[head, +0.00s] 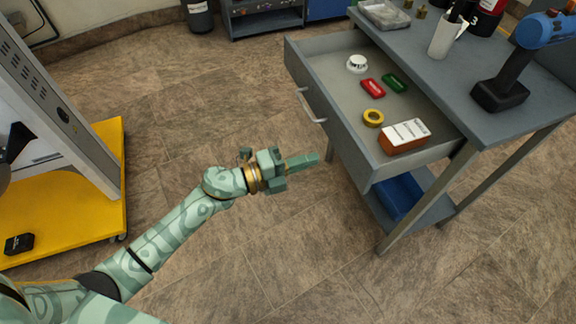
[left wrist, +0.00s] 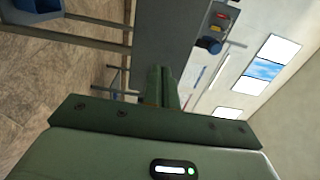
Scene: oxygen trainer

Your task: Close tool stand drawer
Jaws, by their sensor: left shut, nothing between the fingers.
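The grey tool stand (head: 440,85) is at the right in the head view. Its drawer (head: 345,128) is pulled out toward the left, with a light handle (head: 311,108) on its front. In the drawer lie a white round item (head: 357,64), a red item (head: 373,88), a green item (head: 395,82), a yellow tape ring (head: 373,118) and an orange-and-white box (head: 404,137). My left gripper (head: 312,160) is shut and empty, apart from the drawer front, just below the handle in the picture. It also shows in the left wrist view (left wrist: 162,88). My right gripper is not in view.
On the stand top are a blue drill (head: 522,55), a white cup (head: 445,37) and a clear tray (head: 384,14). A blue bin (head: 398,196) sits on the lower shelf. A yellow platform (head: 100,215) is at the left. The floor between is clear.

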